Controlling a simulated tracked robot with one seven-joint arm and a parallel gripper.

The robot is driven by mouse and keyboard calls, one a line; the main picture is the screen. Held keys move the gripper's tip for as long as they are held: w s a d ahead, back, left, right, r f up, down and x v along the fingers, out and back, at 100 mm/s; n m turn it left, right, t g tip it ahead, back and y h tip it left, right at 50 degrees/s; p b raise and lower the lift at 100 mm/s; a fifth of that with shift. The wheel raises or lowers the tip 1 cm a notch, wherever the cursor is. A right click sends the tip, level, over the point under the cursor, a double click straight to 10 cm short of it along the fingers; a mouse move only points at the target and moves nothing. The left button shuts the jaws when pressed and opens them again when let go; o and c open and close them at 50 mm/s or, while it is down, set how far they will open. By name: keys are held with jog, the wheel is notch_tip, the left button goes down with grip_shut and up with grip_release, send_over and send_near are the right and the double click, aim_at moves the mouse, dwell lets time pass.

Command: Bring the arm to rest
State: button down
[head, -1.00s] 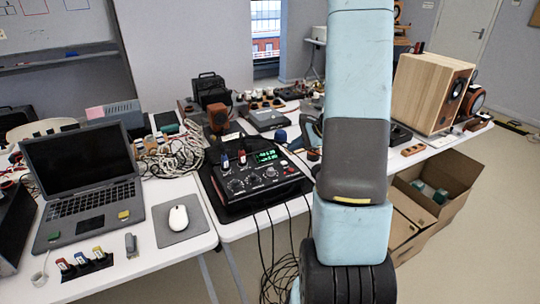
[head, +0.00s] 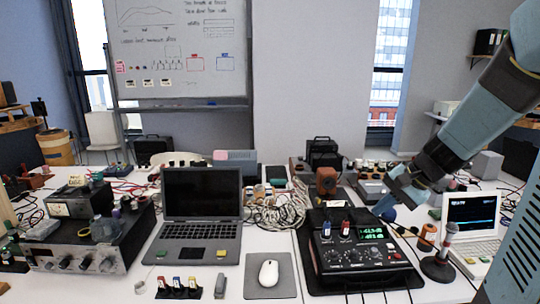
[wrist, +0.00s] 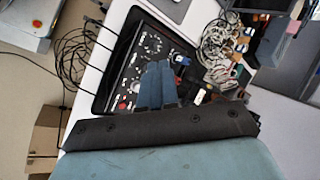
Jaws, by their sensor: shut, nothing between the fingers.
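My arm slants down into the head view from the upper right. My gripper (head: 382,208) is at its lower end, above or behind the back right corner of the black mixer (head: 365,258) with its green display; the exact height is hard to judge. In the wrist view my gripper (wrist: 157,84) shows as two blue-grey fingers side by side, shut and empty. They overlap the mixer panel (wrist: 128,95) in that picture. I cannot tell whether they touch anything.
A microphone on a stand (head: 441,262) and a small white laptop (head: 474,232) stand right of the mixer. A dark laptop (head: 201,243) and a white mouse (head: 268,273) are to its left. Cables (head: 272,215) lie bundled behind. Black cables hang off the table edge.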

jog(key=s+a+r+n+t+h, duration=0.1)
jog(key=s+a+r+n+h, duration=0.1)
jog(key=s+r+n, duration=0.2)
jog(key=s+a+r+n+t+h, duration=0.1)
jog(key=s+a+r+n+h, duration=0.1)
jog(key=s, duration=0.9)
jog(key=shift+s+a+r+n+h, duration=0.25)
jog(key=shift+r+n+h, duration=0.55)
jog(key=shift+r+n, duration=0.75)
jog(key=shift+r+m, duration=0.2)
jog(key=shift+m, duration=0.05)
